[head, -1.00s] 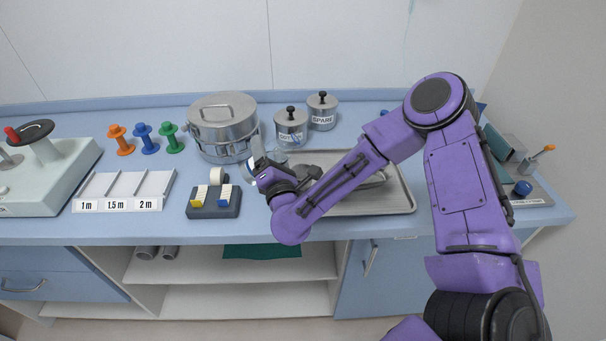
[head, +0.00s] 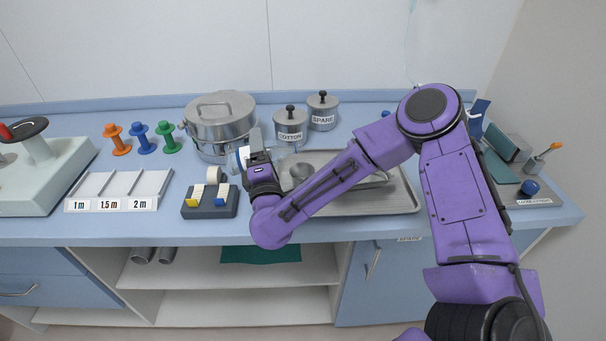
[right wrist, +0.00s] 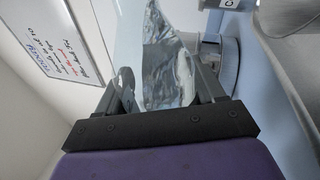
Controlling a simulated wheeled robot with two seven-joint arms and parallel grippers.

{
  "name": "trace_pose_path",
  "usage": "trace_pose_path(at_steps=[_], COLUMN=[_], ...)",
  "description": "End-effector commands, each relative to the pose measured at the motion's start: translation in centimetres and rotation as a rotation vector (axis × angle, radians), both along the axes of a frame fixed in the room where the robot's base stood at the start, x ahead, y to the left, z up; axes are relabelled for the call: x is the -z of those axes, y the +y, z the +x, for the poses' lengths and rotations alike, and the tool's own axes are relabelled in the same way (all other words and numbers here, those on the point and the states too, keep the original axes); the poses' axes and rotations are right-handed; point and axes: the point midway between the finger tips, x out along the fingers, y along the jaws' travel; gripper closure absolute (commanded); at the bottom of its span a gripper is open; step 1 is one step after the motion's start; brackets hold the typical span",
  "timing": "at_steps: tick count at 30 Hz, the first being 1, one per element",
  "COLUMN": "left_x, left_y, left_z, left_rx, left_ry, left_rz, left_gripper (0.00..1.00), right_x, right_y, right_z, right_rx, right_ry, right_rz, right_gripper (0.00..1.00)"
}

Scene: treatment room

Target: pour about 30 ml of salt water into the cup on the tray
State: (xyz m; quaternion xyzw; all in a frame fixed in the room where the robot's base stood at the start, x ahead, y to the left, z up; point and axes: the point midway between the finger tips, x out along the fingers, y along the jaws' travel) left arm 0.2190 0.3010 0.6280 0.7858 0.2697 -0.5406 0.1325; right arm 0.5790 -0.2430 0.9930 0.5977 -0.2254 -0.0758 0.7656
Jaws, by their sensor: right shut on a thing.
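My left gripper is out of view.
Behind stand a large steel drum (head: 222,122), a COTTON jar (head: 290,127) and a SPARE jar (head: 323,112). A dark tape holder (head: 211,208) sits close left of my gripper. A white sectioned tray (head: 120,186) lies further left. My forearm crosses over the tray.

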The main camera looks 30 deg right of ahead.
Motion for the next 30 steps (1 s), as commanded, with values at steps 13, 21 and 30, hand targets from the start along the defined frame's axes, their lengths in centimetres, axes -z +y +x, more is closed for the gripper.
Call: trace_pose_path(at_steps=[13, 21, 30], left_x=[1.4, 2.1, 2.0], left_y=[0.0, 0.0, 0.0], left_z=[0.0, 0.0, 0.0], left_rx=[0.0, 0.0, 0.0], left_ry=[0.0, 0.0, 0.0], left_rz=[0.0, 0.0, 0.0], left_gripper=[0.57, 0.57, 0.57], right_x=[0.1, 0.0, -0.1], right_y=[0.0, 0.0, 0.4], right_z=[0.0, 0.0, 0.1], right_rx=[0.0, -0.001, -0.001], right_ry=[-0.028, -0.044, -0.044], right_rz=[0.054, 0.084, 0.085], right_gripper=[0.71, 0.71, 0.71])
